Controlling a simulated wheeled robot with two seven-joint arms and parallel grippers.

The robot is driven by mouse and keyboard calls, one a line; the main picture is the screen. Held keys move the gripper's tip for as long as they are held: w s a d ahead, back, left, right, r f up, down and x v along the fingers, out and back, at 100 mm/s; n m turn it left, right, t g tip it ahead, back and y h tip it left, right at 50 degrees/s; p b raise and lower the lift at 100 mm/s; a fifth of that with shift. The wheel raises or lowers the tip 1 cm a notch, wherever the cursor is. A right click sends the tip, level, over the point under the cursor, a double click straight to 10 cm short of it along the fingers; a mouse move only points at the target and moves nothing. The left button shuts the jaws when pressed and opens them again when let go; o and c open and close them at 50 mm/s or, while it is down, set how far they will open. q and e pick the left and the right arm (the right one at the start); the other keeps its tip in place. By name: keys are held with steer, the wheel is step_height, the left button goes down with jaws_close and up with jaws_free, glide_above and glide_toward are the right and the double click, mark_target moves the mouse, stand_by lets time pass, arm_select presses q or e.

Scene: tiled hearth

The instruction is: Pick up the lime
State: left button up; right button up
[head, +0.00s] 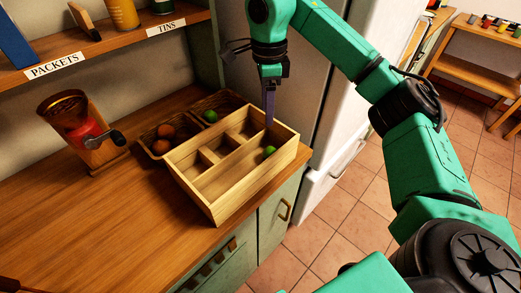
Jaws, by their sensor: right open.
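One lime (269,152) lies in a compartment on the right side of the wooden divided box (205,201) on the counter. A second round green fruit (210,116), also lime-like, sits in the wicker basket (232,98) behind the box. My right gripper (269,122) points down over the box's back right part, above the first lime and apart from it in the picture. It is seen nearly edge-on, open and empty. My left gripper is not in view.
Orange-brown round fruits (164,131) lie in the basket left of the box. A labelled shelf (110,42) hangs above. The fridge (330,130) rises at the right.

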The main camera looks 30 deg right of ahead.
mark_target(271, 149)
steer(key=s+f, duration=0.2)
steer(key=s, duration=0.1)
steer(key=shift+a+f+p, duration=0.15)
steer(key=shift+f+p, duration=0.15)
steer(key=shift+f, duration=0.1)
step_height(271, 149, down, 4)
steer(key=shift+r+p, duration=0.2)
steer(key=shift+p, duration=0.1)
steer(key=f, duration=0.1)
steer(key=f+p, duration=0.1)
steer(key=f, duration=0.1)
steer(key=f+p, duration=0.1)
steer(key=f, duration=0.1)
steer(key=shift+w+d+f, duration=0.15)
steer(key=shift+d+f, duration=0.1)
steer(key=shift+f, duration=0.35)
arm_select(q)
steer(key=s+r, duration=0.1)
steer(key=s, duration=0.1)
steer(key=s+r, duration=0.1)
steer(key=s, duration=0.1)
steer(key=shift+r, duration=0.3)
arm_select(e)
jaws_close()
